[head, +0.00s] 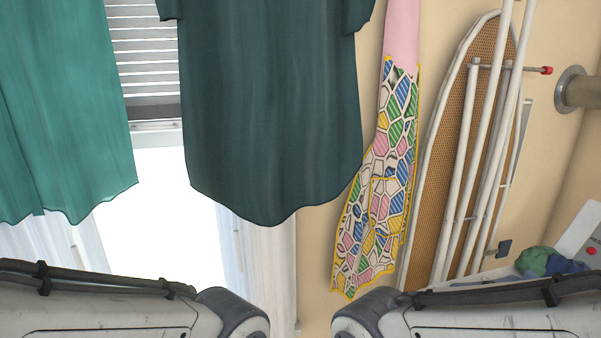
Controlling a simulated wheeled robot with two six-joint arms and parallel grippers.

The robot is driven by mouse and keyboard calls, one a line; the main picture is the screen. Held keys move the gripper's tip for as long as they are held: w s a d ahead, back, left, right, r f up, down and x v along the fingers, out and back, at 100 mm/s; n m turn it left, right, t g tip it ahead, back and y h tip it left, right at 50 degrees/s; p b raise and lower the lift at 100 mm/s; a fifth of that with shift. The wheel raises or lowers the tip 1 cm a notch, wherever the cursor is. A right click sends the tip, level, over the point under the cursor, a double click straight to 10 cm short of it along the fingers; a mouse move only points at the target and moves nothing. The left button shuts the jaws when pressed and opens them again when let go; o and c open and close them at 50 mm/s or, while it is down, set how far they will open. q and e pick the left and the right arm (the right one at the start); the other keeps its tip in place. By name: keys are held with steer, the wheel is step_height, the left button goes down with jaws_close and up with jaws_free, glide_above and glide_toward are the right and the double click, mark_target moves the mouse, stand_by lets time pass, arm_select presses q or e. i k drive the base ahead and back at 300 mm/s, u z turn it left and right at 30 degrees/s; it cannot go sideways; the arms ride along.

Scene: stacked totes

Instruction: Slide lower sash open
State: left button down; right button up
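A window shows behind hanging clothes at the left. A grey slatted part (143,60) fills its upper portion, with a pale horizontal rail (152,134) below it. Under the rail is a very bright white area (160,240); I cannot tell whether it is glass or an opening. A pale side frame (270,265) runs down its right edge. The lower sash cannot be clearly made out, and clothes hide much of the window. Parts of both my arms lie along the bottom edge, but neither gripper is in view.
A teal garment (65,120) and a dark green garment (270,110) hang in front of the window. A patterned cloth (385,190) hangs right of them. An ironing board (460,130) with white poles leans on the beige wall. Green and blue cloth (540,262) lies at lower right.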

mark_target(174, 138)
steer(key=k, duration=1.35)
steer(key=u, duration=0.95)
steer(key=i, duration=1)
